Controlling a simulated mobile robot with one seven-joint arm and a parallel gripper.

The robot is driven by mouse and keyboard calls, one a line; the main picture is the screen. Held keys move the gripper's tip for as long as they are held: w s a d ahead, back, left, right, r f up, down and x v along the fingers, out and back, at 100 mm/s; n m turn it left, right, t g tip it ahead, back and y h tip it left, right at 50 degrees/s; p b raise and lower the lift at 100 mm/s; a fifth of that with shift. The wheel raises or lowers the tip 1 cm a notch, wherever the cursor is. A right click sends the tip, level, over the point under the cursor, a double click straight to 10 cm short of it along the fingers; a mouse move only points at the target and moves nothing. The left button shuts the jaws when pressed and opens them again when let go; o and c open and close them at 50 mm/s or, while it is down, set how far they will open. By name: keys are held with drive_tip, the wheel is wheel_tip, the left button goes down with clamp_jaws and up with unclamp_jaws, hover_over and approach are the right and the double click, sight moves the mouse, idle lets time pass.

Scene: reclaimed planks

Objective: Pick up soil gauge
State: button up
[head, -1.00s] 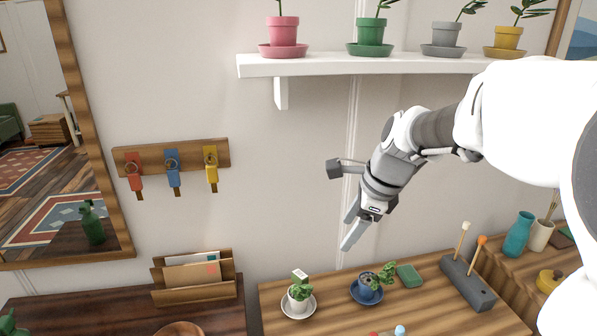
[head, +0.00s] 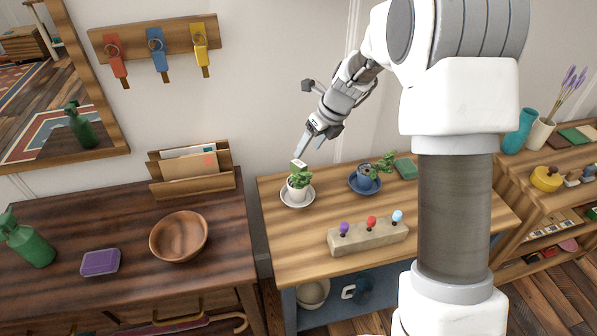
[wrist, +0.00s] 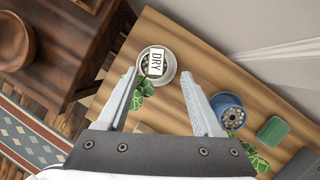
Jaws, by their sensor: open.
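The soil gauge (head: 299,163) shows as a small white tag standing in a plant in a white pot (head: 298,194) on a white saucer. In the wrist view the gauge (wrist: 155,62) faces me and reads "DRY". My gripper (head: 303,150) is just above the gauge, with its fingers pointing down toward it. In the wrist view my gripper (wrist: 160,80) is open and empty, with the gauge seen beyond and between the fingertips, nearer the left one. The gauge's lower part is hidden among the leaves and soil.
A blue pot (head: 366,178) with a plant stands close to the right, beside a green block (head: 405,168). A pale block (head: 368,236) with coloured knobs sits in front. A letter rack (head: 190,172) and wooden bowl (head: 179,236) are on the dark table at left.

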sight(299, 163)
drive_tip(key=x, duration=0.2)
drive_tip(key=shift+w+a+f, duration=0.1)
drive_tip(key=shift+a+f, duration=0.05)
drive_tip(key=shift+f, duration=0.25)
drive_tip(key=x, duration=0.1)
drive_tip(key=b+x, duration=0.1)
drive_tip(key=x, duration=0.3)
drive_tip(key=shift+s+a+f, duration=0.1)
drive_tip(key=shift+s+f, duration=0.05)
drive_tip(key=shift+s, duration=0.15)
clamp_jaws()
